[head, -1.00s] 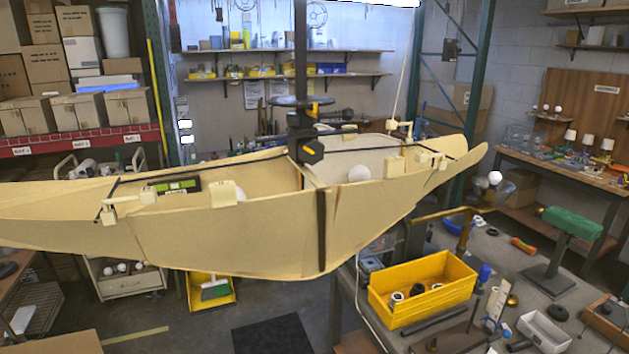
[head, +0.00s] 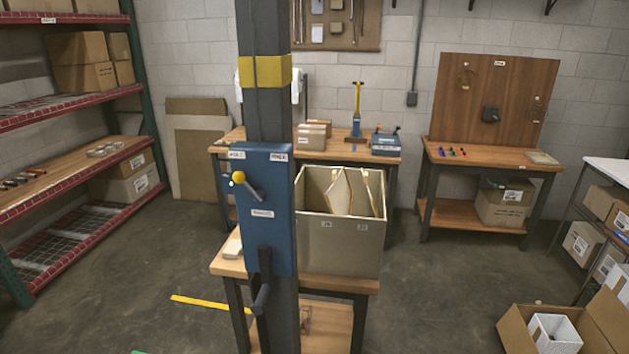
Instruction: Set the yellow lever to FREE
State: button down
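The yellow lever (head: 238,178) is a small yellow ball on a short grey rod. It sits on the front of a blue box (head: 264,238) fixed to a dark upright post. The rod slants from its pivot up and to the left, so the ball lies near the box's left edge. One white label (head: 237,155) is at the box's upper left, another (head: 278,157) at its upper right, and a third (head: 262,213) below the pivot. Their words are too small to read surely. My gripper is not in view.
A black crank handle (head: 262,285) hangs at the box's lower front. A yellow band (head: 265,71) circles the post (head: 263,120) above. Just behind stands a low wooden table with a cream open box (head: 340,245). The floor (head: 430,290) at right is largely clear. Red shelves (head: 75,210) stand at left.

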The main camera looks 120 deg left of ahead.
aim_at(238, 177)
jog(key=k+j+u, duration=0.1)
jog(key=u, duration=3.8)
